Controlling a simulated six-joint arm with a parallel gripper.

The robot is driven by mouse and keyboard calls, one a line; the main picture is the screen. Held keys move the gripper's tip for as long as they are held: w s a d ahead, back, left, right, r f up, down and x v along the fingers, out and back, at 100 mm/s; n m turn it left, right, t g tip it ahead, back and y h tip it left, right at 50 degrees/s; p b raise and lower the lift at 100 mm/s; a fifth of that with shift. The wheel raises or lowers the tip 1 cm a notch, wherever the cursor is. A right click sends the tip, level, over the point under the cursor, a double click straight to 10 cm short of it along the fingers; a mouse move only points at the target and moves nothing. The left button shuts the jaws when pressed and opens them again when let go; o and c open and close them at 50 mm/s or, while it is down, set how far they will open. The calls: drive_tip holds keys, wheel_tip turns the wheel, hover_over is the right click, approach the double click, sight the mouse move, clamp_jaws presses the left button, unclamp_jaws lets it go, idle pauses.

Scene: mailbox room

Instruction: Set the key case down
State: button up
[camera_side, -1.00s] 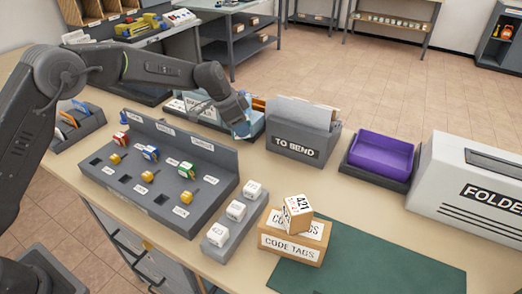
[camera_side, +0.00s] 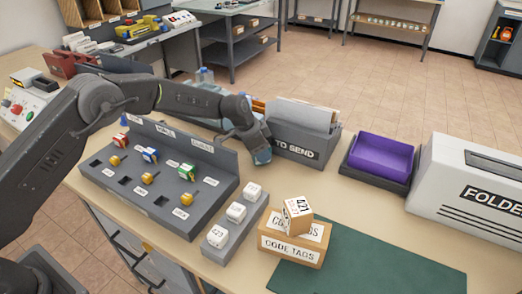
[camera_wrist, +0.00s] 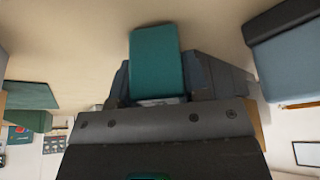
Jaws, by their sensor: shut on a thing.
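My gripper (camera_side: 258,143) is low over the table, just left of the TO SEND box and behind the grey key rack. It is shut on a teal block, which I take as the key case (camera_side: 262,156). In the wrist view the key case (camera_wrist: 156,62) stands out between the fingers of my gripper (camera_wrist: 155,90), with the beige tabletop beyond. I cannot tell whether its lower end touches the table. The fingers hide part of it.
The TO SEND box (camera_side: 302,138) is close on the right. The grey key rack (camera_side: 150,195) and white numbered blocks (camera_side: 236,212) are in front.

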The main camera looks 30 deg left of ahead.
drive_tip(key=shift+f, duration=0.1)
drive_tip(key=o, duration=0.7)
